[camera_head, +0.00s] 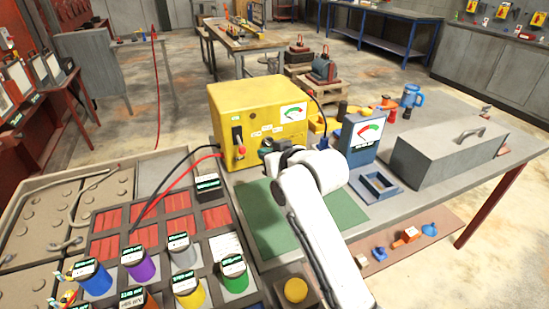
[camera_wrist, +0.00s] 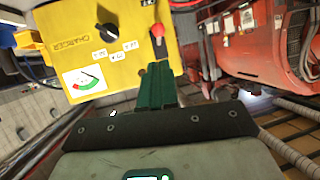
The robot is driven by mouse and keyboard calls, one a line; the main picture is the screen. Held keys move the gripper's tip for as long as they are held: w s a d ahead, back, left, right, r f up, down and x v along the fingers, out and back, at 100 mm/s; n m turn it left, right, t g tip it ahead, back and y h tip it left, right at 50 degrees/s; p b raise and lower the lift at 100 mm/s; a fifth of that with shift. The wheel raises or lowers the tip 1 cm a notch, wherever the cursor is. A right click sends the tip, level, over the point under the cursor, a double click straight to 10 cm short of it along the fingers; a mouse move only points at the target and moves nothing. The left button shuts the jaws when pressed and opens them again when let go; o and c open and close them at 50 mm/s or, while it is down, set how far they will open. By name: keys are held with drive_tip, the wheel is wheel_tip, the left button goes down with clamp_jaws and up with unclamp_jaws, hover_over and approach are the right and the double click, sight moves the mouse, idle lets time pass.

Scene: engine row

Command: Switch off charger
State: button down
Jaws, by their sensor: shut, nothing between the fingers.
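The charger (camera_head: 232,100) is a yellow box on the bench with a gauge (camera_head: 293,112) on its face. A red-handled lever switch (camera_head: 238,138) sits at the left of its front in the head view. It also shows in the wrist view (camera_wrist: 157,32), beside a black knob (camera_wrist: 106,33). My gripper (camera_head: 266,149) is in front of the charger's lower front, right of the lever. In the wrist view its green fingers (camera_wrist: 158,72) are shut and empty, pointing at the charger close to the lever. I cannot tell whether they touch it.
Black and red cables (camera_head: 190,165) run from the charger to the battery tray at the left. A blue meter (camera_head: 361,138) and a grey toolbox (camera_head: 448,150) stand to the right. A green mat (camera_head: 258,215) lies under my arm. A red machine (camera_wrist: 265,40) shows in the wrist view.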

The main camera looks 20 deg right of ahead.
drive_tip(key=shift+v, duration=1.75)
drive_tip(key=s+d+f+g+h, duration=0.1)
drive_tip(key=s+f+g, duration=0.3)
drive_tip(key=s+f, duration=0.4)
drive_tip(key=s+d+f+m+g+h, duration=0.1)
drive_tip(key=s+d+f+g, duration=0.2)
drive_tip(key=s+f, duration=0.6)
drive_tip(key=s+d+f+g+h, duration=0.1)
drive_tip(key=s+f+g, duration=0.4)
drive_tip(key=s, duration=2.1)
wheel_tip(320, 180, down, 4)
drive_tip(key=shift+d+r+m, duration=0.1)
drive_tip(key=shift+d+m, duration=0.3)
drive_tip(key=shift+d, duration=0.3)
